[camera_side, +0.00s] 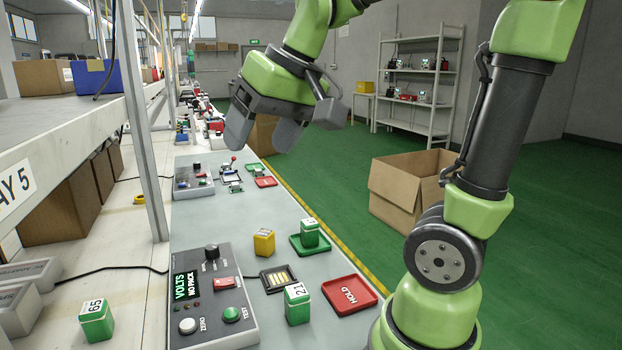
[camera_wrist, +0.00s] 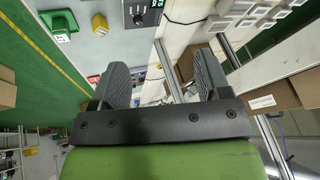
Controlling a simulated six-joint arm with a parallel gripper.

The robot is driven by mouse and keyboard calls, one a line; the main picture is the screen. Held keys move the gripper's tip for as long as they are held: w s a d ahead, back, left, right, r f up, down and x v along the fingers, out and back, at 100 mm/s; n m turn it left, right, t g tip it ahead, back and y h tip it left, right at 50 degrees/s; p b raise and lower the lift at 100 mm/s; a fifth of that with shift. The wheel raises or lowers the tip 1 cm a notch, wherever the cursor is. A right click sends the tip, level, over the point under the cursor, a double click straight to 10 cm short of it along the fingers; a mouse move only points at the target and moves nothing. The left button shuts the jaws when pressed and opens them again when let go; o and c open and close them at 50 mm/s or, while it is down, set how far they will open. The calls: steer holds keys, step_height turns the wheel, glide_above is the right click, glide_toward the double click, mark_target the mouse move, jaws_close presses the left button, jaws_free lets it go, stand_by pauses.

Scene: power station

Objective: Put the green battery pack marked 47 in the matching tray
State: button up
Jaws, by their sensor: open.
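A green battery pack (camera_side: 309,233) stands upright in the green tray (camera_side: 325,251); its mark is too small to read. It also shows in the wrist view (camera_wrist: 59,27). A green pack that seems marked 21 (camera_side: 297,308) stands on the bench in front of the socket plate. A green pack marked 65 (camera_side: 97,325) stands at the front left. I cannot make out a 47 on any pack. My gripper (camera_side: 263,136) is open and empty, high above the bench beyond these packs. Its fingers also show wide apart in the wrist view (camera_wrist: 160,82).
A yellow pack (camera_side: 264,243) stands left of the green tray. A tester (camera_side: 209,296) reading "NO PACK" is at front left, beside a socket plate (camera_side: 279,279). A red HOLD tray (camera_side: 349,294) is empty. A metal post (camera_side: 141,120) and shelf border the bench's left.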

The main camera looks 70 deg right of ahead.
steer(key=s+a+f+n+t+y, duration=0.1)
steer(key=s+a+f, duration=0.2)
steer(key=s, duration=0.6)
steer(key=a, duration=0.2)
steer(key=shift+a+t+y, duration=0.3)
stand_by(0.3)
